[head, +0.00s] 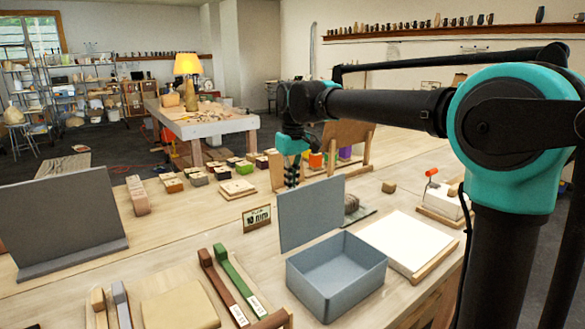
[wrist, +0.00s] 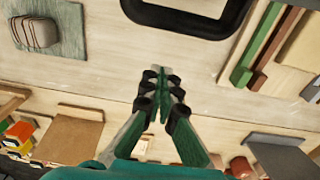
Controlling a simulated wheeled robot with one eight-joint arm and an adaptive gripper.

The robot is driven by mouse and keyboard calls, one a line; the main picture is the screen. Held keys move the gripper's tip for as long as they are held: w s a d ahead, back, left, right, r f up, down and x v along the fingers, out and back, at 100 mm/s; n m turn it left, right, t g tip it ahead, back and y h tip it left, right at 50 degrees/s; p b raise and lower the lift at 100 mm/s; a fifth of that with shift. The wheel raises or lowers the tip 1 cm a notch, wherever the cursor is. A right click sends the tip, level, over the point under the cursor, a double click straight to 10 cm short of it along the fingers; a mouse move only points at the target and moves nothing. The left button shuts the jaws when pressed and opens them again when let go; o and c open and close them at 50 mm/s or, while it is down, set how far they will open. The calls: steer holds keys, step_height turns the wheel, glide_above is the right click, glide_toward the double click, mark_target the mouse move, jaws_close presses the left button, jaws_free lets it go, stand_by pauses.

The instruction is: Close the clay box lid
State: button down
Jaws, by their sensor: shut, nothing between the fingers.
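The clay box (head: 336,283) is an open grey-blue box on the table in the head view, and its inside looks empty. Its lid (head: 311,214) stands upright along the box's far left edge. My gripper (head: 291,183) points down just behind the lid's top edge, and the lid may hide part of it. In the wrist view my gripper (wrist: 163,78) is shut and empty above bare wood. A dark rounded frame shape (wrist: 150,17) shows at that view's top; I cannot tell if it belongs to the box.
A white board (head: 408,242) lies right of the box. A grey mat (wrist: 70,30) holds a banded lump. Green (head: 240,275) and brown (head: 220,285) bars lie left of the box. A small "10 mm" sign (head: 256,218) stands left of the lid. Coloured blocks stand farther back.

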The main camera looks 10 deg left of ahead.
mark_target(308, 208)
steer(key=shift+s+d+r, duration=0.15)
steer(key=shift+s+d, duration=0.55)
steer(key=shift+s+d+r, duration=0.15)
steer(key=shift+s+d, duration=0.5)
steer(key=shift+d, duration=0.05)
